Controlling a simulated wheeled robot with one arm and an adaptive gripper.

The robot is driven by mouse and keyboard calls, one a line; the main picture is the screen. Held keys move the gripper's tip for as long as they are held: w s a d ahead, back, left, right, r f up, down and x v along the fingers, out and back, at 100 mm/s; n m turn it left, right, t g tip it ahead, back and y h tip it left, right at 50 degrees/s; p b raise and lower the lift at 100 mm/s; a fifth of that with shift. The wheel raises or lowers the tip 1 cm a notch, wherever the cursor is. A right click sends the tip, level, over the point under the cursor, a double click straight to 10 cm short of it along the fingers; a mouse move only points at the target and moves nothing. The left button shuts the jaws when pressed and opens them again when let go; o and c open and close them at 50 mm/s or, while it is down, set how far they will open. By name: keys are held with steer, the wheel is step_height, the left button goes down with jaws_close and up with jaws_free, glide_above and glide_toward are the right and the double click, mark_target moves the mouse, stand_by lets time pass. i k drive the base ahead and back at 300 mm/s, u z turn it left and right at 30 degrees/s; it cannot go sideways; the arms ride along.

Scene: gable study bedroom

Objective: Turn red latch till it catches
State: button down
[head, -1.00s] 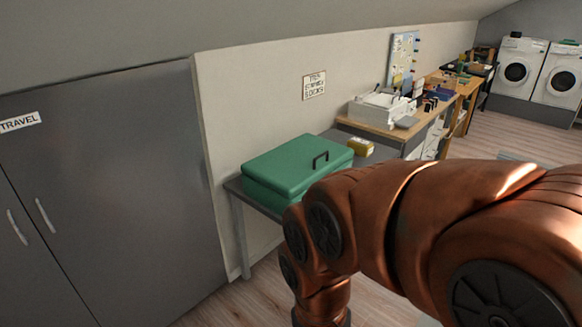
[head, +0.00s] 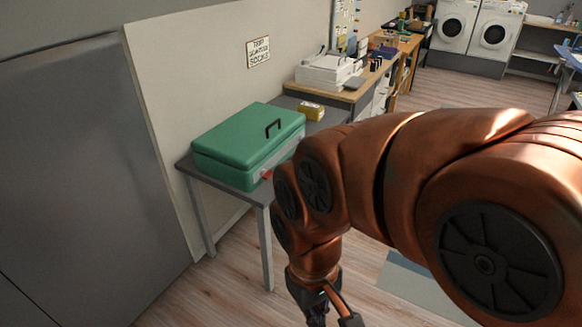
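A green box (head: 243,137) with a black handle on its closed-looking lid stands on a grey table. A small red latch (head: 267,174) shows on its front face, partly hidden by my arm. My gripper (head: 325,318) hangs low at the bottom of the head view, below and in front of the table, apart from the box. Its fingers are dark and cut off by the frame edge, so I cannot tell how far apart they are.
The grey table (head: 196,167) stands against a pale wall. A small yellow box (head: 311,111) lies behind the green box. A wooden desk with a white printer (head: 326,71) stands farther back. Wooden floor (head: 222,290) in front of the table is clear.

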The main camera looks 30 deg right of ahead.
mark_target(266, 175)
steer(key=z, duration=0.55)
steer(key=k, duration=1)
steer(key=u, duration=0.85)
steer(key=i, duration=1.1)
steer(key=z, duration=0.35)
